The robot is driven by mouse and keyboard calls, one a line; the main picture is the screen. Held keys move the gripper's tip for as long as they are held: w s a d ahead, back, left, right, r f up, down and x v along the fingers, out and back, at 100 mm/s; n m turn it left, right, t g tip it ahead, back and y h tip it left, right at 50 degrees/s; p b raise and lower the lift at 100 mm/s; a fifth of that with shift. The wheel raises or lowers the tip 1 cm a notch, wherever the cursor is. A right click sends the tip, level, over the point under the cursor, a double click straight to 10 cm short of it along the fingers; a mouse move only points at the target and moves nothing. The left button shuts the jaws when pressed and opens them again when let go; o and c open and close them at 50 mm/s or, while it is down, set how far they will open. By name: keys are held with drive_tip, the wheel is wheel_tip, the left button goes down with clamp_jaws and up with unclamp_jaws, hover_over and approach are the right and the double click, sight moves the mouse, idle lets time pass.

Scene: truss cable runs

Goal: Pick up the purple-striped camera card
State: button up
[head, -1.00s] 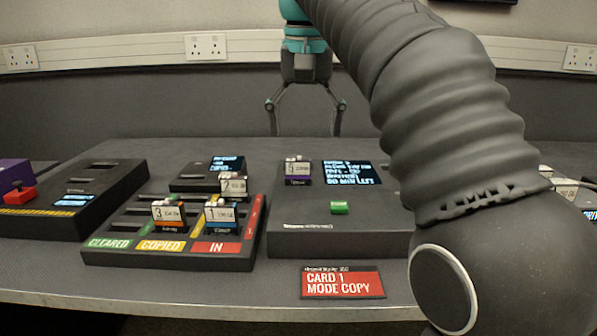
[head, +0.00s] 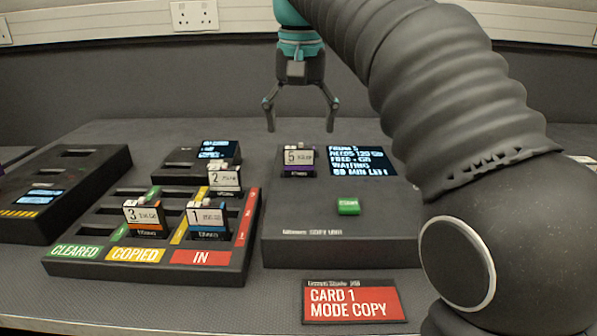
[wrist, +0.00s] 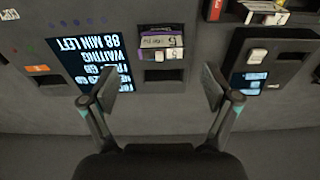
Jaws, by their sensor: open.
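The purple-striped camera card (head: 298,161), labelled 5, stands upright in a slot on top of the dark copy unit (head: 330,220), left of its screen. In the wrist view the same card (wrist: 161,43) shows its white label and purple stripe, ahead of and between the fingers. My gripper (head: 300,128) is open and empty, above and behind the card in the head view. In the wrist view my gripper (wrist: 158,82) has its fingers spread wide, apart from the card.
A tray (head: 150,262) marked cleared, copied and in holds card 3 (head: 145,217), card 1 (head: 207,219) and card 2 (head: 224,179). A green button (head: 348,206) is on the copy unit. A red sign (head: 353,301) reads card 1 mode copy. A slotted box (head: 70,185) stands at left.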

sight(302, 145)
drive_tip(key=shift+w+a+f+b, duration=0.15)
drive_tip(key=shift+f+b, duration=0.3)
drive_tip(key=shift+f, duration=1.5)
drive_tip(key=shift+w+d+f+b, duration=0.1)
drive_tip(key=shift+f+b, duration=0.35)
drive_tip(key=shift+f, duration=1.45)
drive_tip(key=shift+c, duration=0.2)
drive_tip(key=c, duration=1.3)
drive_tip(key=shift+r, duration=0.65)
drive_tip(key=shift+c, duration=0.2)
drive_tip(key=r, duration=0.1)
drive_tip(key=r+p, duration=0.1)
drive_tip(key=r, duration=0.1)
drive_tip(key=shift+w+d+r+p, duration=0.2)
drive_tip(key=shift+d+r+p, duration=0.05)
drive_tip(key=shift+p, duration=0.05)
drive_tip(key=w+d+r+p, duration=0.1)
drive_tip(key=w+d+r, duration=0.4)
drive_tip(key=d, duration=0.4)
drive_tip(key=shift+w+d+r+p, duration=0.15)
drive_tip(key=shift+d+r+p, duration=0.15)
drive_tip(key=shift+r, duration=0.35)
